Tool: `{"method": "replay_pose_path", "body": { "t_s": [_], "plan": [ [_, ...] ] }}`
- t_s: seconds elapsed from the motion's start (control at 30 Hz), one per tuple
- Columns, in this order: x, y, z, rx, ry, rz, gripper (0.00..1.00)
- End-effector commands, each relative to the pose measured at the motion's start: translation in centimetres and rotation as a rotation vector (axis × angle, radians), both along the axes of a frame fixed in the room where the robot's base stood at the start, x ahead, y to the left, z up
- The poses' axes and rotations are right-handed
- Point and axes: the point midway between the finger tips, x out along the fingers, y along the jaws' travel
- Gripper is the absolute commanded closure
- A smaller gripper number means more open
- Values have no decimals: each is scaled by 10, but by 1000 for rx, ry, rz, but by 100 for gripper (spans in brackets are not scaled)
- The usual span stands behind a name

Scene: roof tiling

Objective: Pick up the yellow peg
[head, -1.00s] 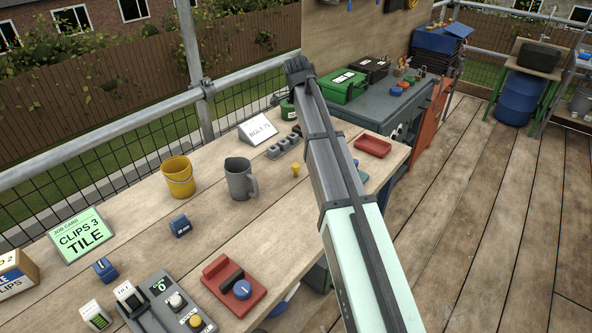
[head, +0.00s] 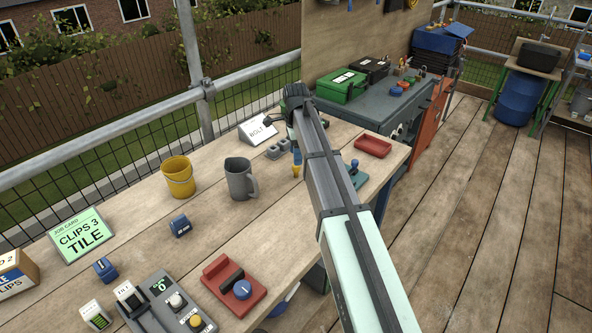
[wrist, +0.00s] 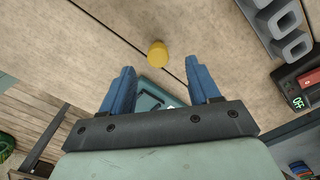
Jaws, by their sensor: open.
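The yellow peg (head: 295,171) stands on the wooden bench, right of the grey mug. In the wrist view the yellow peg (wrist: 158,54) shows as a short yellow cylinder just beyond the fingertips and roughly midway between them. My gripper (wrist: 158,78) is open, with its two blue fingers apart and nothing between them at the tips. In the head view a blue finger (head: 296,156) shows just above the peg, and the rest of the gripper is mostly hidden by my arm. The peg is apart from both fingers in the wrist view.
The grey mug (head: 240,180) and yellow bucket (head: 178,177) stand left of the peg. A grey slotted block (head: 277,149) and a bolt sign (head: 257,130) sit behind it. A red tray (head: 373,146) and a teal base with a blue knob (head: 355,172) lie to the right.

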Motion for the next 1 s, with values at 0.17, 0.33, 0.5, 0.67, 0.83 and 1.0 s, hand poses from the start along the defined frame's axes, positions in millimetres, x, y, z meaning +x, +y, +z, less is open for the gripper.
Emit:
{"method": "replay_pose_path", "body": {
  "t_s": [0.17, 0.33, 0.5, 0.67, 0.83, 1.0],
  "plan": [
    [0, 0, -6, 0, -1, 0, 39],
    [-2, 0, -19, 0, 1, 0, 39],
    [-4, 0, -42, 0, 1, 0, 39],
    [-3, 0, -55, 0, 0, 0, 39],
    [-3, 0, -56, 0, -1, 0, 39],
    [-3, 0, -56, 0, -1, 0, 50]
  ]
}}
